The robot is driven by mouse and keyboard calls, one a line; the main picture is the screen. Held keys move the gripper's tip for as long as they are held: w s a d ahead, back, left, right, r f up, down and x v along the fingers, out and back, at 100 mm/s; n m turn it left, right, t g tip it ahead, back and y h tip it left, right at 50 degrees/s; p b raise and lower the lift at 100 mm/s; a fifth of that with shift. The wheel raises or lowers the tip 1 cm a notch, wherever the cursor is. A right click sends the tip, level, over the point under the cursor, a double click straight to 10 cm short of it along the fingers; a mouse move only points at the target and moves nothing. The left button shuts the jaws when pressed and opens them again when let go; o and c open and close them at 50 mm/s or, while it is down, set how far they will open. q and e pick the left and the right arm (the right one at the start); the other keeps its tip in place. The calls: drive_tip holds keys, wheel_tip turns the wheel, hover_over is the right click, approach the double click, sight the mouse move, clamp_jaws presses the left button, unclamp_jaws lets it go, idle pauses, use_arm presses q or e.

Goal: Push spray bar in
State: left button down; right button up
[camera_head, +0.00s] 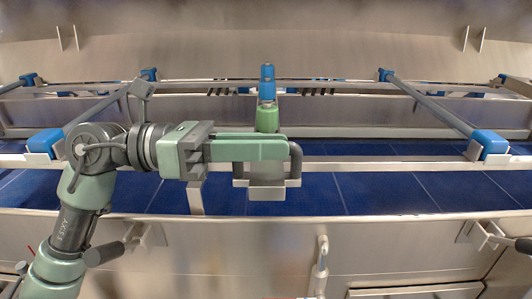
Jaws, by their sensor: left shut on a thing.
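My left gripper (288,150) reaches in from the left, level, with its green fingers pointing right across the middle of the conveyor frame. It is shut on the near end of the middle spray bar, at a dark curved handle (296,162). The exact contact is partly hidden by the fingers. The spray bar (267,119) is seen almost end-on, with a green part just above the fingers and blue parts behind it. A silver bracket (267,190) sits directly below the fingers. My right gripper is not in view.
Two grey bars with blue front mounts lie at the left (44,142) and right (489,145). Metal rails (390,163) cross in front of the blue conveyor belt (375,193). A metal handle (321,266) stands on the front panel below.

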use_arm(q)
drive_tip(key=shift+s, duration=0.35)
drive_tip(key=c, duration=1.4)
unclamp_jaws()
drive_tip(key=shift+s, duration=0.25)
drive_tip(key=shift+w+a, duration=0.1)
drive_tip(key=shift+w, duration=0.1)
drive_tip(key=shift+a+f+b, duration=0.1)
drive_tip(key=shift+a+b, duration=0.2)
drive_tip(key=a+b, duration=0.2)
drive_tip(key=a, duration=0.5)
drive_tip(key=shift+b, duration=0.3)
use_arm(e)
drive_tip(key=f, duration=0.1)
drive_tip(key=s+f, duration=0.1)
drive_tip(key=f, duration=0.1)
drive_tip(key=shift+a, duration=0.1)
